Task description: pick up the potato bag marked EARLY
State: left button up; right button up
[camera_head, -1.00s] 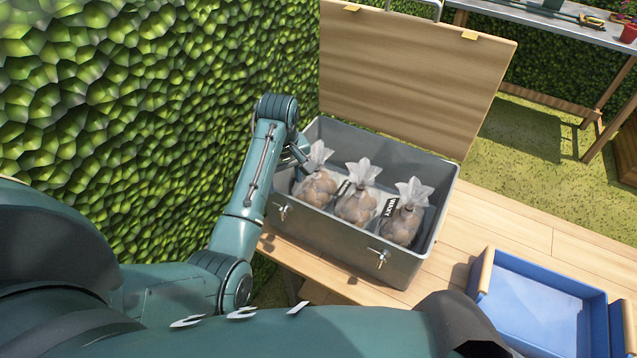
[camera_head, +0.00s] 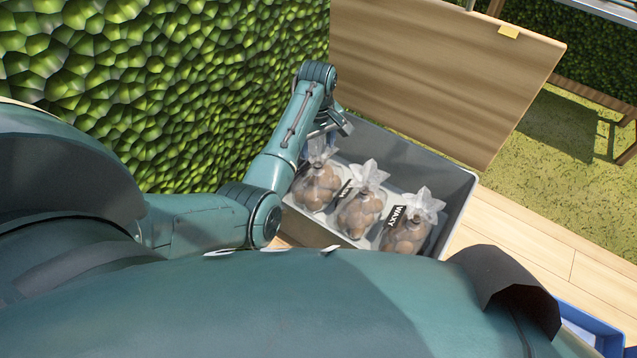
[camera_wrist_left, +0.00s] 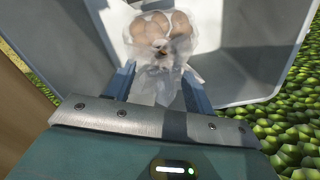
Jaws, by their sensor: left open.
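Three clear bags of potatoes stand in a row in a grey box (camera_head: 458,205): a left bag (camera_head: 316,188), a middle bag (camera_head: 358,212) and a right bag (camera_head: 405,235). The right bag's tag reads WAXY. The middle bag's tag is dark and I cannot read it; no EARLY mark is legible. My left gripper (camera_head: 322,140) is over the left bag's gathered top. In the left wrist view the open fingers (camera_wrist_left: 155,88) stand either side of a bag's clear neck (camera_wrist_left: 155,80), with its potatoes (camera_wrist_left: 160,28) beyond. My right gripper is out of view.
A leafy hedge wall (camera_head: 190,90) rises close on the left. A blue tray (camera_head: 590,330) shows partly at the lower right, with bare planks (camera_head: 530,235) between it and the box.

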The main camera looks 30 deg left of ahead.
aim_at(318, 156)
pick_arm(q)
jog(key=shift+s+d+f, duration=0.1)
jog(key=shift+f, duration=1.4)
jog(key=shift+s+d+f, duration=0.1)
jog(key=shift+f, duration=1.4)
jog(key=shift+c, duration=0.3)
grip_shut()
jog(key=shift+w+r, duration=0.1)
